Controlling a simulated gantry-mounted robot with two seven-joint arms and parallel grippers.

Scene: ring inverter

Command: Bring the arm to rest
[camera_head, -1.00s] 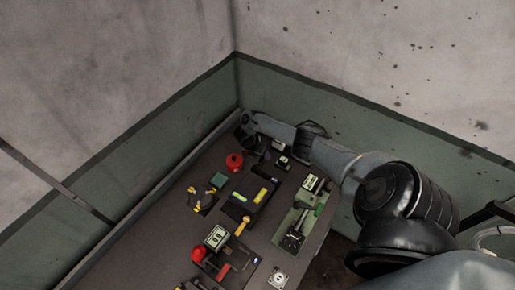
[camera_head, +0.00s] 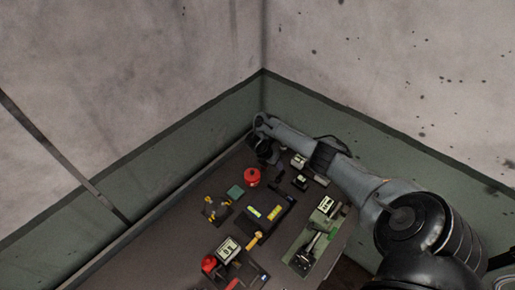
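My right arm (camera_head: 352,178) comes in from the lower right and reaches over the table (camera_head: 165,238) to its far corner. Its dark gripper (camera_head: 264,149) hangs down at the far end, near the back corner; its fingers are too small and dark to tell whether they are open or shut. A red round object (camera_head: 252,176) stands on the table just in front of that gripper, apart from it as far as I can see. My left arm and gripper are not in view.
Several devices lie on the table: a black tray with yellow parts (camera_head: 265,211), a green board (camera_head: 316,240), a device with a pale display (camera_head: 228,249) beside a red part (camera_head: 208,263), and small yellow pieces (camera_head: 215,208). Green-and-grey walls close off the back. The left table strip is clear.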

